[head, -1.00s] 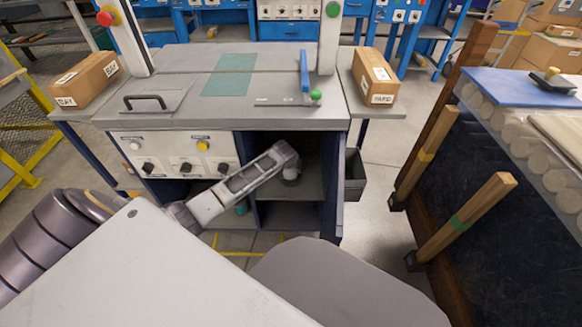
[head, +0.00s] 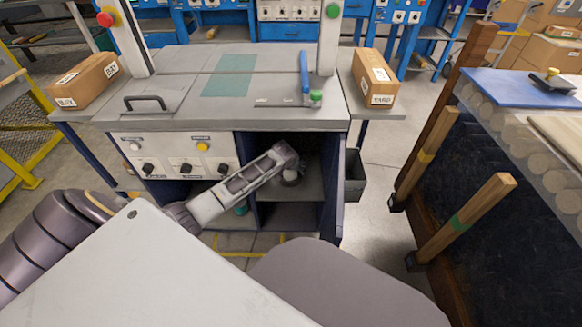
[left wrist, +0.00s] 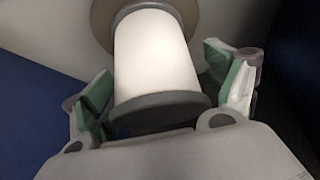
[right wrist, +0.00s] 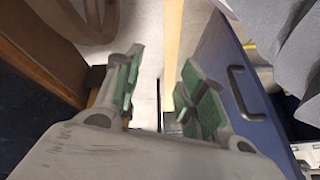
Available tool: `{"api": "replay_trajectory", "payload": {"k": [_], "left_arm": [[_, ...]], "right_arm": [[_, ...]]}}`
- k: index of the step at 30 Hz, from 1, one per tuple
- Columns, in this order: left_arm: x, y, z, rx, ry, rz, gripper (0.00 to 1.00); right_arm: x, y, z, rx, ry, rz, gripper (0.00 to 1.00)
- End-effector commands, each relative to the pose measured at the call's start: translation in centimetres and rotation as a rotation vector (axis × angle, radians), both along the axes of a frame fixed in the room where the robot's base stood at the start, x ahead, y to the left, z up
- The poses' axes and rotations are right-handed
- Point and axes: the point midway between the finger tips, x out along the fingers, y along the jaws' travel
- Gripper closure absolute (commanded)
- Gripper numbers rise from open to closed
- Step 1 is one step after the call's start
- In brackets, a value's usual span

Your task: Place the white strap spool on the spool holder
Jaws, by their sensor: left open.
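In the left wrist view, the white strap spool (left wrist: 157,55) has a white barrel and a dark grey near flange. A tan-grey disc (left wrist: 97,20) lies behind its far end; I cannot tell whether it belongs to the spool or to a holder. My left gripper (left wrist: 168,95) is open, its green-padded fingers on either side of the spool, with visible gaps. In the head view, my left gripper (head: 290,165) is inside the upper right cabinet opening, and the spool is not clear there. My right gripper (right wrist: 165,90) is open and empty. I cannot make out a spool holder for certain.
The cabinet (head: 178,158) has knobs at left and a grey worktop (head: 200,112). Its blue door (head: 335,195) stands open at right, with a dark bin (head: 354,177) beside it. Cartons (head: 376,80) sit on the side shelves. Wooden posts (head: 465,215) stand at right.

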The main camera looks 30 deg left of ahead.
Motion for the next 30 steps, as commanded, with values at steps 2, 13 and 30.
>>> {"api": "replay_trajectory", "payload": {"k": [2, 13, 30], "left_arm": [[-0.2, -0.1, 0.3, 0.000, 0.000, 0.000, 0.14], [-1.7, -0.6, 2.9, -0.001, 0.001, -0.001, 0.14], [-3.7, -1.4, 6.1, 0.000, 0.000, 0.000, 0.14]], "right_arm": [[-0.1, -0.1, 0.2, -0.005, 0.007, 0.001, 0.60], [-0.5, -1.0, 4.0, -0.055, 0.047, 0.010, 0.60], [-0.9, -1.9, 4.1, -0.097, 0.103, 0.006, 0.60]]}}
